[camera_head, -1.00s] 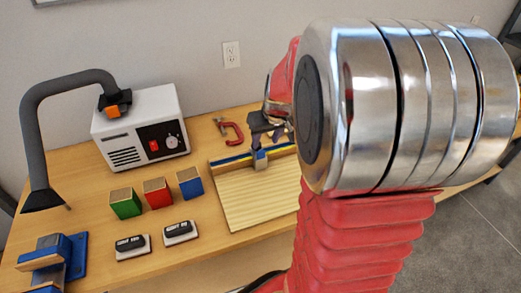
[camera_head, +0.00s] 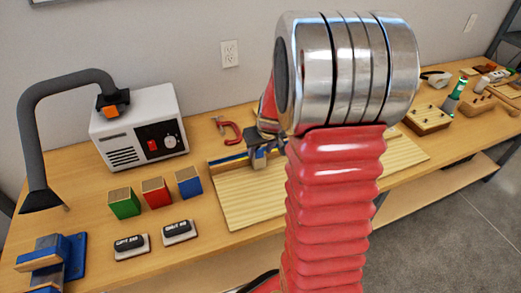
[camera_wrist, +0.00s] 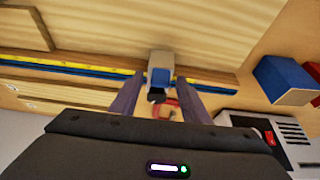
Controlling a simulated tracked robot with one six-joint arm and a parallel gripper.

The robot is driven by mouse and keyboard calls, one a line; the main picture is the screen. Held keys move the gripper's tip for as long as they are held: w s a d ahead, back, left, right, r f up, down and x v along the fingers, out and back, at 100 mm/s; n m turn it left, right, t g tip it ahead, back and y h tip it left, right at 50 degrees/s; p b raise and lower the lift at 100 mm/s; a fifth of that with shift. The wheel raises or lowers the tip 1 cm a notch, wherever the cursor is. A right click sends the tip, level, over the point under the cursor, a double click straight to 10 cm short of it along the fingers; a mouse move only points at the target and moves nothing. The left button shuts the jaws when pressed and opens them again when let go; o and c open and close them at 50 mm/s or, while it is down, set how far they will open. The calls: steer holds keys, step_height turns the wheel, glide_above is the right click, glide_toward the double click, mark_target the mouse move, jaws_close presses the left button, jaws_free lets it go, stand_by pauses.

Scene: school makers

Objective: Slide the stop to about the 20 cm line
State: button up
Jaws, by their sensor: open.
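The stop is a small grey and blue block (camera_wrist: 161,70) on the fence, shown at centre in the wrist view. I cannot read a 20 cm line. My gripper (camera_wrist: 158,84) is open, its two fingers on either side of the stop's near end with gaps visible. In the head view my gripper (camera_head: 262,141) is over the fence, partly behind my arm.
The pale board (camera_head: 245,205) lies before the fence. A red clamp (camera_head: 228,131) lies behind it. Green (camera_head: 124,203), red (camera_head: 156,192) and blue blocks (camera_head: 189,182) stand left, near a white machine (camera_head: 138,125). My arm hides the board's middle.

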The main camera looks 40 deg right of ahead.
steer(key=shift+c, duration=0.4)
jaws_close()
